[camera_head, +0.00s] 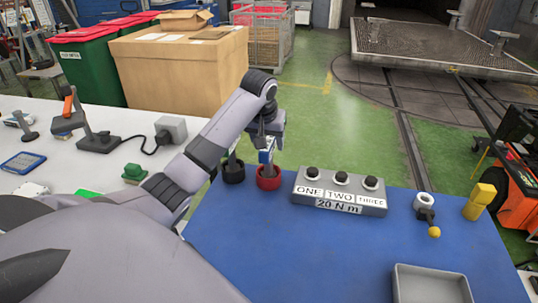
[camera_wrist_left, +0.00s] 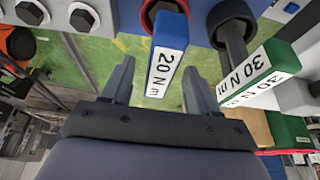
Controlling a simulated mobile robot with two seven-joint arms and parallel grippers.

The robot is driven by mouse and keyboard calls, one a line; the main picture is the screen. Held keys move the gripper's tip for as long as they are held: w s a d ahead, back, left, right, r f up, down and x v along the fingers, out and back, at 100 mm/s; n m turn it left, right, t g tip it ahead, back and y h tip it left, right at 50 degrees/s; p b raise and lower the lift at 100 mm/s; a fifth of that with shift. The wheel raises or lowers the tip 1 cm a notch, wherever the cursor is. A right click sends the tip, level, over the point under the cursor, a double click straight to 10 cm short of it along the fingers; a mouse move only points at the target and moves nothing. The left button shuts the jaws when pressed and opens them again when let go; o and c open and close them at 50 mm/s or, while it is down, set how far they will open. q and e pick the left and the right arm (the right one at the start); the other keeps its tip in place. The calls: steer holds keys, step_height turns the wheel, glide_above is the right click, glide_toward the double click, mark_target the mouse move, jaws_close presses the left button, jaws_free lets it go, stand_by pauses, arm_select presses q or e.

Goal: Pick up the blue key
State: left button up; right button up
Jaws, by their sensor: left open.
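The blue key (camera_head: 265,157) stands upright in a red ring holder (camera_head: 268,184) on the blue table top, partly hidden by my gripper in the head view. In the left wrist view the blue key (camera_wrist_left: 168,55) has a blue block handle with a white label reading 20 N m. My left gripper (camera_head: 264,141) is open at the handle. In the left wrist view its fingers (camera_wrist_left: 157,75) lie either side of the handle, with visible gaps; I see no grip on it. My right gripper is not in view.
A green key (camera_wrist_left: 255,70) labelled 30 N m stands close beside it, in a black ring (camera_head: 233,172). A grey block with three bolts (camera_head: 339,192) sits to the right. A yellow block (camera_head: 478,202) and a grey tray (camera_head: 432,270) are further right.

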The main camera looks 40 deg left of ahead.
arm_select(q)
steer(key=shift+w+a+f, duration=0.1)
steer(key=shift+w+f, duration=0.1)
steer(key=shift+f, duration=0.4)
steer(key=shift+f, duration=0.25)
jaws_close()
